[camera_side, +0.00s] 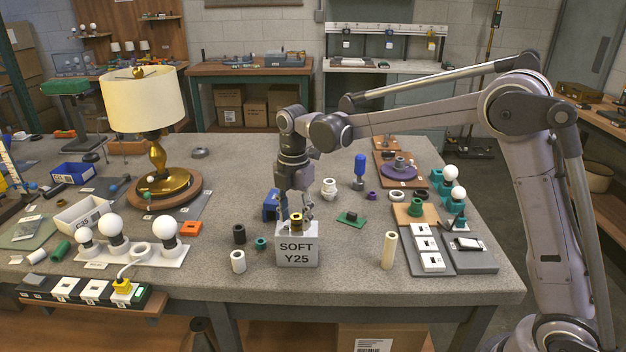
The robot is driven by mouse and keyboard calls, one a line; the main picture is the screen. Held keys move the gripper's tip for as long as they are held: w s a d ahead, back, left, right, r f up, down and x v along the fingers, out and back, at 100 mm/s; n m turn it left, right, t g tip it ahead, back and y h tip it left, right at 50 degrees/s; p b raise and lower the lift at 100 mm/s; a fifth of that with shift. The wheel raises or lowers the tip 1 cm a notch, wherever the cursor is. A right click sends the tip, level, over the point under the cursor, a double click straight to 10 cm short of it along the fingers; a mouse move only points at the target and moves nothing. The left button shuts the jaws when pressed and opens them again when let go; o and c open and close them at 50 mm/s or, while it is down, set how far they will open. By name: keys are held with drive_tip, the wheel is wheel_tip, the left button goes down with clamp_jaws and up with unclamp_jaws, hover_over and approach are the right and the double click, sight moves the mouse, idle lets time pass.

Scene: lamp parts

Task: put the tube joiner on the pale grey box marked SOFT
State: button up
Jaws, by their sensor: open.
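The pale grey box marked SOFT Y25 (297,250) stands upright near the front middle of the table. A small brass-coloured cylindrical part (296,222), which looks to be the tube joiner, is upright on top of the box. My gripper (296,212) points down just above the box. Its fingers are open, one on each side of the brass part. I cannot tell from this view whether a finger touches it.
A blue part (271,206) stands close behind the box at the left. Dark (239,234), white (238,262) and teal (261,243) tubes stand left of it. A cream tube (389,250) stands to the right. The table in front of the box is clear.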

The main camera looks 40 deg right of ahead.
sight(296, 222)
wheel_tip(296, 222, up, 11)
drive_tip(key=s+d+r+m+t, duration=0.1)
drive_tip(key=s+d+m+t, duration=0.1)
drive_tip(key=s+m, duration=0.45)
drive_tip(key=s+d+f+m+t, duration=0.1)
drive_tip(key=s+f+m+t, duration=0.1)
drive_tip(key=s+f+m, duration=0.2)
drive_tip(key=s+d+f+m+t, duration=0.1)
drive_tip(key=s+f+m+t, duration=0.2)
drive_tip(key=s+m, duration=0.7)
drive_tip(key=shift+s+d+f, duration=0.4)
drive_tip(key=shift+s+f, duration=0.25)
drive_tip(key=shift+s, duration=0.1)
